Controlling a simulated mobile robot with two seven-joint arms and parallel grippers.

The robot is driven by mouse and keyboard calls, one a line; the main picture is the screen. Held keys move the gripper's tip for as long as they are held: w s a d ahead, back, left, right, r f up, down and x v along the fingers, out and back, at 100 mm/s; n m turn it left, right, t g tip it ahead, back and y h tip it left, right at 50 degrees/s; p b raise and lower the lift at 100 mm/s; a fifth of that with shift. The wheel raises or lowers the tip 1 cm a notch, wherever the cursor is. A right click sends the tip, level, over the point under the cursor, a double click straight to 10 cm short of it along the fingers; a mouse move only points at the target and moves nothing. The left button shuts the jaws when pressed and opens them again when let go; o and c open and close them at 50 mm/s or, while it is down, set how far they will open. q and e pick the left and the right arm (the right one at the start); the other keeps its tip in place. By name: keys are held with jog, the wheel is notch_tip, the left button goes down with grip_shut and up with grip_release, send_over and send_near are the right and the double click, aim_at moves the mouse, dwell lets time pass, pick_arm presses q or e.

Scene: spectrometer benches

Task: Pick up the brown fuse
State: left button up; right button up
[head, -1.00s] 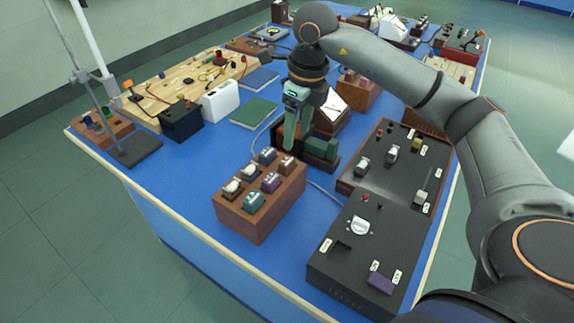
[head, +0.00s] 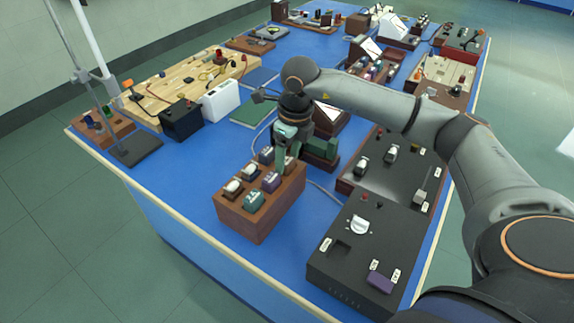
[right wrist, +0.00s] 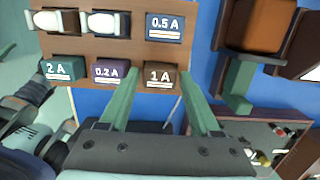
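The brown fuse, marked 1 A (right wrist: 160,76), stands in the wooden fuse rack (head: 252,222), at the corner slot. In the head view it is mostly hidden by my right gripper (head: 280,160). In the right wrist view my right gripper (right wrist: 160,88) is open, with one green finger on each side of the brown fuse. The fingers appear apart from it; whether they touch it is hard to tell.
The rack also holds a blue 0.5 A fuse (right wrist: 165,27), a purple 0.2 A fuse (right wrist: 108,70), a teal 2 A fuse (right wrist: 63,69) and white-topped ones. A black panel (head: 350,268) stands right of the rack. Blue bench top is free to the left.

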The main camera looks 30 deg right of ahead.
aim_at(288, 160)
grip_shut()
jog(key=shift+r, duration=0.1)
dwell(0.3)
jog(key=shift+r, duration=0.4)
notch_tip(288, 160, up, 2)
jog(key=shift+r+b, duration=0.15)
jog(key=shift+b, duration=0.15)
pick_arm(q)
jog(key=shift+w+d+r+p, duration=0.3)
jog(key=shift+d+r+p, duration=0.1)
jog(key=shift+r+p, duration=0.3)
pick_arm(e)
jog(key=s+d+r, duration=0.5)
jog(key=s+r, duration=0.8)
jog(key=shift+d, duration=0.15)
jog(key=shift+f, duration=0.15)
